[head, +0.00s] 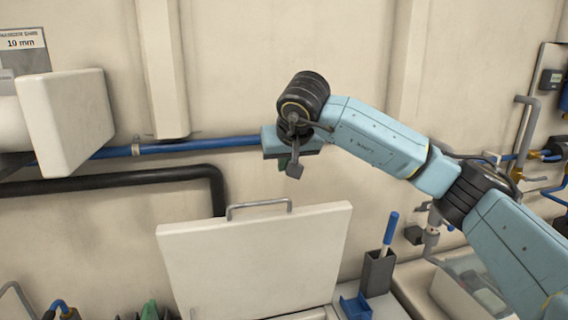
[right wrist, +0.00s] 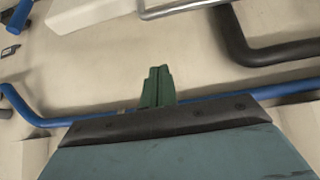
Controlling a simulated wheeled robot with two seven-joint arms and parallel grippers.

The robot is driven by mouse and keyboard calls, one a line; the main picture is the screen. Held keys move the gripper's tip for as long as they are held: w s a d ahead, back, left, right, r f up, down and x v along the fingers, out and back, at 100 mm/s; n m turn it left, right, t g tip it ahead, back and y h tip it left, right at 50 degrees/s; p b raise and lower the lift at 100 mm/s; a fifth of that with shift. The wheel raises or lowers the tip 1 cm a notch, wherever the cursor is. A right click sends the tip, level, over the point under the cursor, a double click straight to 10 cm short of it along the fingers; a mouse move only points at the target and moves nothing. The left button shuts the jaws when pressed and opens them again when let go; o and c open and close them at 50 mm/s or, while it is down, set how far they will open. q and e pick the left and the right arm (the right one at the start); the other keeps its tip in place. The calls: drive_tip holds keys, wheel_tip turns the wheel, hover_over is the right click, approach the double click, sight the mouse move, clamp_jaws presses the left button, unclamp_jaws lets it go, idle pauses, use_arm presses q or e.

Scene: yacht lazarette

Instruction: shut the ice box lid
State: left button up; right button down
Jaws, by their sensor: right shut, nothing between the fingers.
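The ice box lid (head: 255,262) is a cream panel standing raised, close to upright, at the lower middle of the head view. A metal bar handle (head: 260,205) sits along its top edge; the handle also shows at the top of the right wrist view (right wrist: 185,8). My right gripper (head: 294,171) is shut and empty, hanging above the lid's top edge and a little right of the handle, apparently apart from it. Its closed green fingers show in the right wrist view (right wrist: 158,87). The box opening is mostly hidden behind or below the lid. My left gripper is not in view.
A blue pipe (head: 190,146) and a black pipe (head: 110,181) run along the wall behind the lid. A blue-handled tool (head: 391,228) stands in a dark holder (head: 377,272) right of the lid, by a blue tray (head: 355,307). A cream block (head: 66,120) juts out at left.

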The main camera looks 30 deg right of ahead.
hover_over(284, 210)
drive_tip(key=w, duration=0.3)
wheel_tip(284, 210, down, 5)
drive_tip(key=s, duration=0.1)
drive_tip(key=s+f, duration=0.1)
drive_tip(key=s, duration=0.1)
drive_tip(key=shift+f+p, duration=0.15)
drive_tip(key=shift+p, duration=0.2)
drive_tip(key=shift+s+a+f, duration=0.15)
drive_tip(key=shift+s, duration=0.15)
